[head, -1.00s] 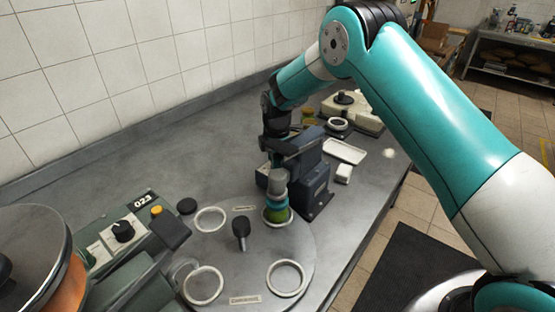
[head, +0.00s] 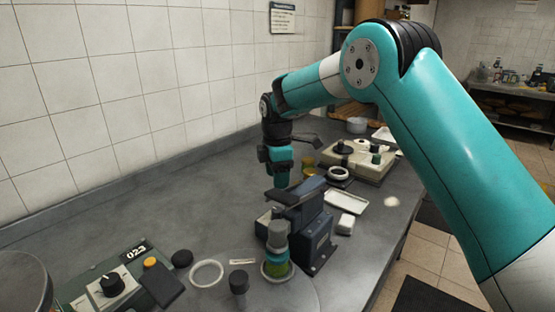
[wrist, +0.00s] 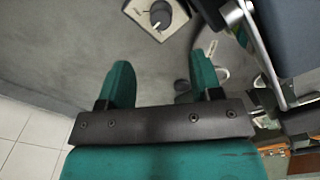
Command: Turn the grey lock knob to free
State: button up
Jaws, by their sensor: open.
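A dark grey knob (wrist: 160,14) with a pale pointer line sits on a small light plate at the top of the wrist view, ahead of my fingers. Which position its pointer marks cannot be read. In the head view a pale box (head: 263,222) shows partly behind the blue-grey press (head: 317,236); the knob itself is not clear there. My gripper (wrist: 160,62) is open and empty, its teal fingers wide apart and short of the knob. In the head view my gripper hangs behind the press, its fingertips hidden by the press.
The press stands close on the right in the wrist view (wrist: 292,35), with a pale metal bar beside it. A jar with green contents (head: 277,269) stands at the press. A control panel (head: 128,282) with a black knob is at front left. The counter along the wall is clear.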

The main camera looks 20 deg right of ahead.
notch_tip(320, 180, up, 6)
jog(key=shift+r, duration=0.1)
dwell(0.4)
